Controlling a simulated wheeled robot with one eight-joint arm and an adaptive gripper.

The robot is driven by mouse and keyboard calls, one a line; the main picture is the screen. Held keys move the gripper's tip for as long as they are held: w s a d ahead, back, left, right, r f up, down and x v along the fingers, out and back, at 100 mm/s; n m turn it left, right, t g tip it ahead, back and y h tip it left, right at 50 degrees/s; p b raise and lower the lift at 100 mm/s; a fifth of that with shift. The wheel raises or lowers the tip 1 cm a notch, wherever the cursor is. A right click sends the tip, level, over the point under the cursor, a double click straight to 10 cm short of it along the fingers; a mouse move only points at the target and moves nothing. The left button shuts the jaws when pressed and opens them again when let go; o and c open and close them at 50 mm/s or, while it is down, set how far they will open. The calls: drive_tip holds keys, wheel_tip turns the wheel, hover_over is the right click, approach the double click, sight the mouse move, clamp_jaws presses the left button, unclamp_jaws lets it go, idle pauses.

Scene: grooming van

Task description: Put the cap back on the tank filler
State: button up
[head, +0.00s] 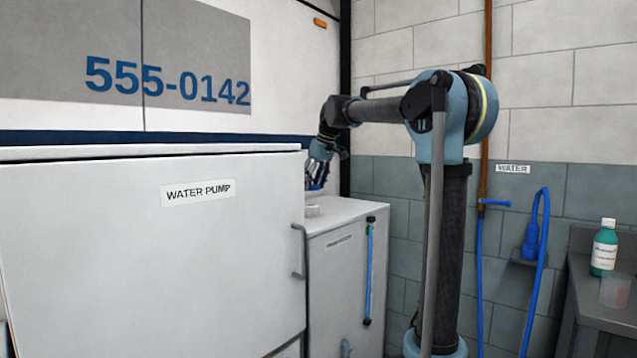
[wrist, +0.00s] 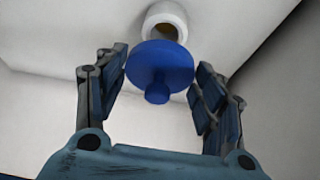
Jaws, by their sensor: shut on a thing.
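My gripper (head: 318,174) is over the near-left part of the white tank (head: 345,272), at the end of my bent arm. In the wrist view my gripper (wrist: 162,78) is shut on the blue cap (wrist: 160,64), a round disc with a small knob, held between the fingers. The white filler neck (wrist: 166,14) is just beyond the cap, its dark brownish opening partly hidden behind the disc. The cap looks apart from the neck. In the head view the filler neck (head: 312,210) is a low white ring on the tank top, below my gripper.
A tall white cabinet labelled WATER PUMP (head: 150,265) stands in front at the left, with its edge close to the tank. A blue hose (head: 540,255) hangs on the wall at the right. A green bottle (head: 604,249) stands on a grey bench (head: 600,305).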

drive_tip(key=shift+f, duration=2.75)
drive_tip(key=shift+f, duration=0.1)
idle(0.5)
drive_tip(key=o, duration=0.9)
drive_tip(key=shift+o, duration=0.2)
drive_tip(key=o, duration=0.3)
drive_tip(key=shift+o, duration=0.2)
drive_tip(key=shift+r, duration=3.5)
